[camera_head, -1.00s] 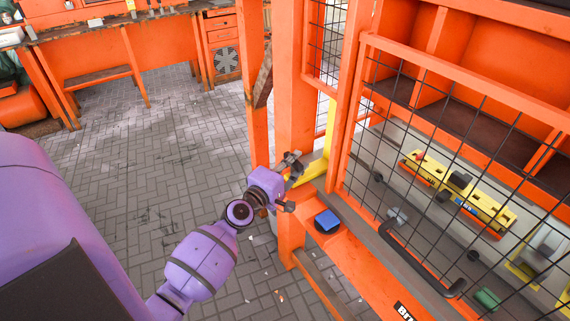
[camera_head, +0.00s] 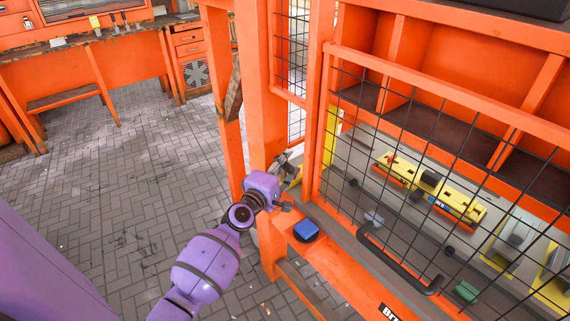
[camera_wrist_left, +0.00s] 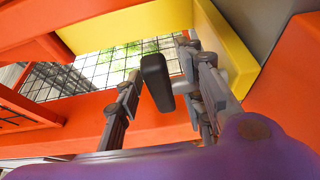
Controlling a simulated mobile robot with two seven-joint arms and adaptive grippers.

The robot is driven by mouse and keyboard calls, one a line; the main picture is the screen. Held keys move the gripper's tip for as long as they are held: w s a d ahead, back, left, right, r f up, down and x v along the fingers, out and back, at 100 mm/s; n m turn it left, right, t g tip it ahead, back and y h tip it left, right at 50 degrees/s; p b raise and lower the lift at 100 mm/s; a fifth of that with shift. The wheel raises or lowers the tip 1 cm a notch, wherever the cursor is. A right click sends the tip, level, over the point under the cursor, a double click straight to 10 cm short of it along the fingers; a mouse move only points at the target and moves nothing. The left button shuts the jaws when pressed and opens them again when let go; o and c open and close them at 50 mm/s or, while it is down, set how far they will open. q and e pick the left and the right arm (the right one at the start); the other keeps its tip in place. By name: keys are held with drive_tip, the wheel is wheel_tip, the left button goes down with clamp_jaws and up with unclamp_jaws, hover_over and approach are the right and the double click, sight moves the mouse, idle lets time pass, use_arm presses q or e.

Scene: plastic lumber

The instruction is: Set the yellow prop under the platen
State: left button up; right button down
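The yellow prop, as far as I can tell, is the angled yellow piece (camera_head: 331,137) behind the mesh door's left post; a lower yellow part shows beside my left gripper (camera_head: 286,183). In the left wrist view the yellow piece (camera_wrist_left: 228,48) forms a corner across the top and right. A black handle (camera_wrist_left: 156,82) on a grey shaft stands in front of it, between the spread fingers of my left gripper (camera_wrist_left: 163,92). Gaps show beside the handle, so the gripper looks open around it. I cannot make out the platen for certain. My right gripper is out of view.
An orange frame post (camera_head: 258,90) stands close to my left gripper. A mesh door (camera_head: 420,170) with a black handle (camera_head: 395,262) covers the right side. A blue button (camera_head: 306,230) sits on the orange rail. Paved floor (camera_head: 110,190) is free at left.

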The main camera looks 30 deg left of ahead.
use_arm(q)
drive_tip(key=shift+s, duration=0.1)
drive_tip(key=s, duration=1.2)
drive_tip(key=shift+w, duration=0.1)
